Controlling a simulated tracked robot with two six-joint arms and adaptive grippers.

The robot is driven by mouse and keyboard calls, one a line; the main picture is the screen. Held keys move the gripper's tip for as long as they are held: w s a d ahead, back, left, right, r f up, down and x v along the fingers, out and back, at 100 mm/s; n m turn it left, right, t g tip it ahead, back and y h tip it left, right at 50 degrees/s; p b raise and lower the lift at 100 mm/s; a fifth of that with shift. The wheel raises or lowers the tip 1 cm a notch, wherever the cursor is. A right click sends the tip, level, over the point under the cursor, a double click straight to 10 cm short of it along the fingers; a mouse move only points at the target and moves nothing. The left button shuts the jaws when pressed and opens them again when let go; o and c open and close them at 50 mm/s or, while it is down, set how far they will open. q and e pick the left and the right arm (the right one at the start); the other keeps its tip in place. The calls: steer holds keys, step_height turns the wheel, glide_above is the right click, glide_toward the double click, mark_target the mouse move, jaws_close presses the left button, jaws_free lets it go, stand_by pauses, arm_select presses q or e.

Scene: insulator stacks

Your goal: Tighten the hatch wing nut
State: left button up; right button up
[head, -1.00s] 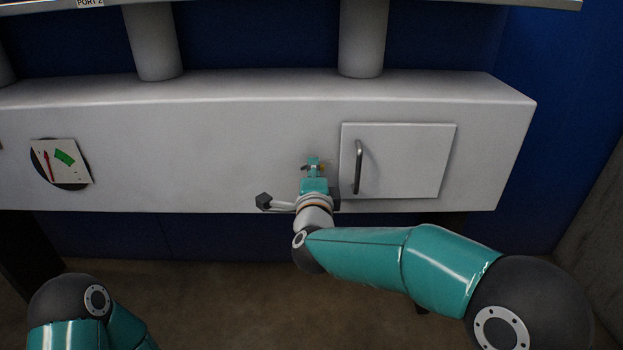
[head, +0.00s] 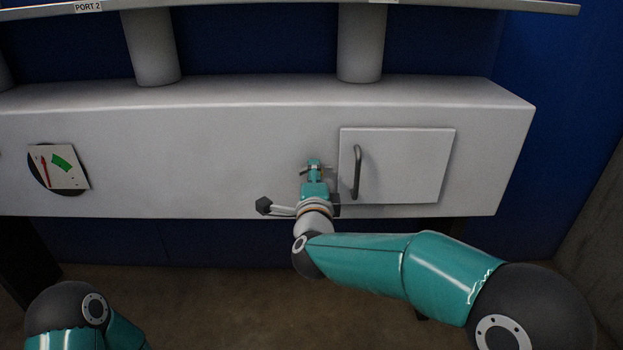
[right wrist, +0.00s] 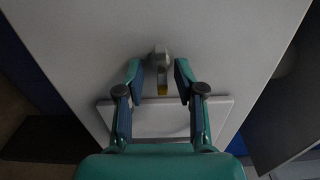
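The hatch (head: 410,165) is a closed white square door with a grey bar handle (head: 356,172), on the front of a white box. The wing nut (right wrist: 160,58) is a small grey piece beside the hatch's edge, with a yellow part (right wrist: 162,89) below it in the right wrist view. In the head view, my right gripper (head: 314,166) reaches it just left of the hatch and mostly hides it. The right wrist view shows my right gripper (right wrist: 159,70) open, its fingers on either side of the nut with gaps showing. My left gripper is out of view.
A gauge (head: 58,168) with a red needle and green band is on the box's left front. Grey columns (head: 360,45) rise from the box top. Free wall lies between gauge and gripper. The floor (head: 215,295) below is bare.

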steer(key=s, duration=1.2)
